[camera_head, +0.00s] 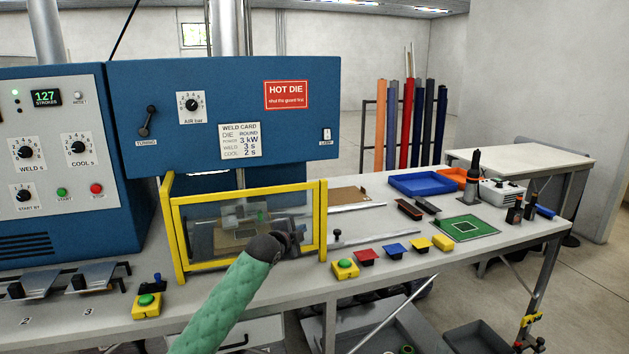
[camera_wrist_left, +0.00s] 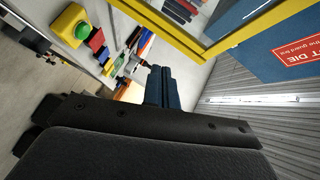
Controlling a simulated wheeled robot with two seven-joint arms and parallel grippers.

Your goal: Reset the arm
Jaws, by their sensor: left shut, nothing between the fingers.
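My left arm, in a green padded sleeve, reaches up from the bottom of the head view. Its dark left gripper (camera_head: 290,238) is in front of the yellow-framed clear guard (camera_head: 323,215) of the blue welder (camera_head: 222,85). In the left wrist view the two dark fingers (camera_wrist_left: 164,88) are together with nothing between them. The guard's yellow frame also shows at the top of the left wrist view (camera_wrist_left: 180,37). I cannot tell whether the gripper touches the guard. My right gripper is not in view.
Yellow boxes with green buttons stand left (camera_head: 146,305) and right (camera_head: 345,268) of the guard on the bench front. Red, blue and yellow small blocks (camera_head: 396,250), a green mat (camera_head: 485,227) and a blue tray (camera_head: 392,184) lie to the right. The floor at far right is open.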

